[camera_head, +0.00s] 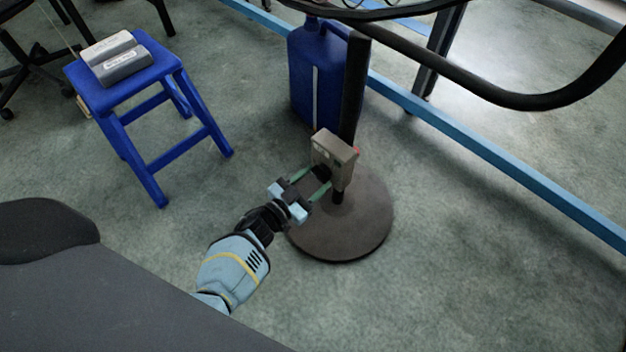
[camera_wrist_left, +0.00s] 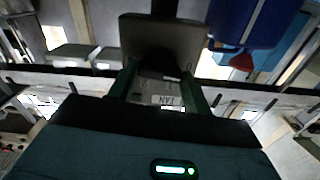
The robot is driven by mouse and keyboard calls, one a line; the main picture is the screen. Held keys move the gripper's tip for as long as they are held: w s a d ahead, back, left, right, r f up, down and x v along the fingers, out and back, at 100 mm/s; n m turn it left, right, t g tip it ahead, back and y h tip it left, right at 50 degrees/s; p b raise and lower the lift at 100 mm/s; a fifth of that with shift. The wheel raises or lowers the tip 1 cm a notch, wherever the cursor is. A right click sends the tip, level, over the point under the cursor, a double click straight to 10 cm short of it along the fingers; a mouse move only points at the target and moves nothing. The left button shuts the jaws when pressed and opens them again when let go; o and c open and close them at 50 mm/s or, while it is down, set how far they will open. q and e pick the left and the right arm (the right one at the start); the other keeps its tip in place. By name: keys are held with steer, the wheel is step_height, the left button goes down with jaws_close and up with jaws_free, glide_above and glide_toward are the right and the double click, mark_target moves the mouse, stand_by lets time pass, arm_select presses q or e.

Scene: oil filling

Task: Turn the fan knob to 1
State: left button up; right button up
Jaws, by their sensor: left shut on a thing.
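The fan's control box (camera_head: 334,150) is a small beige-grey box on the dark pole (camera_head: 354,85) above a round dark base (camera_head: 345,228). The dark fan knob (camera_head: 320,171) sticks out from the box's near face. My left gripper (camera_head: 319,182) reaches in from the lower left, its green fingers on both sides of the knob and shut on it. In the left wrist view, the box (camera_wrist_left: 164,38) is straight ahead between the fingers (camera_wrist_left: 160,85). The knob's setting marks cannot be read. My right gripper is not in view.
A blue jerrycan (camera_head: 318,75) stands right behind the pole. A blue stool (camera_head: 125,90) with two grey boxes stands at the upper left. A curved black bar (camera_head: 480,92) and a light blue rail (camera_head: 490,150) cross the right side. The floor at lower right is clear.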

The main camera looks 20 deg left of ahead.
arm_select(q)
steer(key=m+b, duration=0.1)
steer(key=m, duration=0.4)
steer(key=shift+f+b, duration=0.15)
steer(key=shift+b, duration=0.15)
steer(key=m+b, duration=0.1)
steer(key=m, duration=0.2)
steer(key=shift+m+b, duration=0.3)
steer(key=shift+m, duration=0.8)
steer(key=o, duration=1)
steer(key=shift+s, duration=0.1)
